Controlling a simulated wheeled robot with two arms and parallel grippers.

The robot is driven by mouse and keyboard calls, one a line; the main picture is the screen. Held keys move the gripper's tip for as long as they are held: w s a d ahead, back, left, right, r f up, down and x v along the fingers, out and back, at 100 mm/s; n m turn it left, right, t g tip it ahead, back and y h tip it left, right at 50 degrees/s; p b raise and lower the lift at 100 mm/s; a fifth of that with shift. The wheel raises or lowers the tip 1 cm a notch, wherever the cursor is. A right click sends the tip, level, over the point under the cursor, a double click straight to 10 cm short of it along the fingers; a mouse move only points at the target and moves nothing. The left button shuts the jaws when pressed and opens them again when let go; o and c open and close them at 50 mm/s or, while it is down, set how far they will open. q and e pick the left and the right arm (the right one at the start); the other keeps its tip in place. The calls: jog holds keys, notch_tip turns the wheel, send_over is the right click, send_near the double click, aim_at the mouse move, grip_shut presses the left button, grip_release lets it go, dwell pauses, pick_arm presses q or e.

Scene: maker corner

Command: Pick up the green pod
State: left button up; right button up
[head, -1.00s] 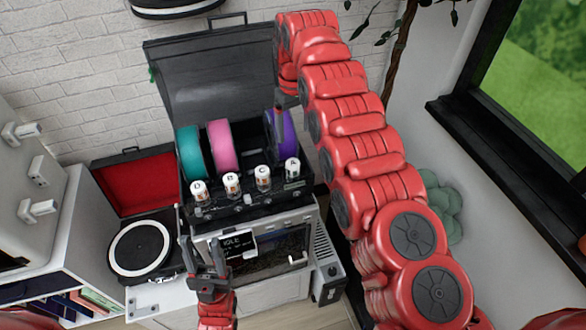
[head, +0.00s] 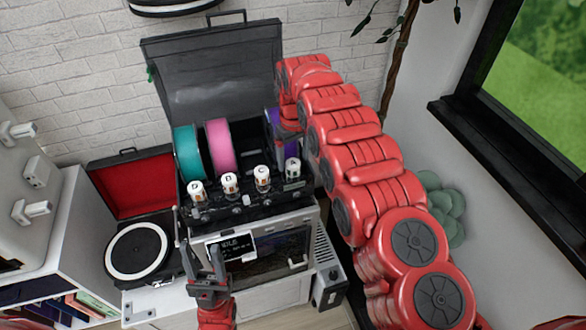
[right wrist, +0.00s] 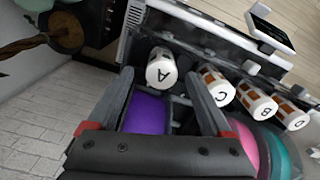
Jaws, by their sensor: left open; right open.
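No thing plainly recognisable as a green pod shows; the nearest in colour is a teal spool (head: 188,153), upright in the open black-lidded machine (head: 262,235). A pink spool (head: 220,146) stands beside it. A purple spool (head: 270,130) sits at the right, partly hidden by my right gripper (head: 287,138). In the right wrist view, my right gripper (right wrist: 160,82) is open, its fingers on either side of the purple spool (right wrist: 146,112); contact cannot be told. My left gripper (head: 205,250) is open and empty in front of the machine's display.
Several white lettered canisters (head: 229,183) line the machine's front; canister A (right wrist: 161,70) is close to my right fingertips. The raised lid (head: 215,80) stands behind the spools. A turntable (head: 139,250) is at left, a window at right.

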aim_at(293, 163)
jog(key=shift+s+a+f+p, duration=0.1)
jog(key=shift+f+p, duration=0.8)
jog(key=shift+p, duration=0.2)
jog(key=shift+f+b, duration=0.5)
jog(key=shift+f, duration=0.85)
jog(key=shift+r, duration=0.1)
jog(key=shift+c, duration=0.7)
grip_shut()
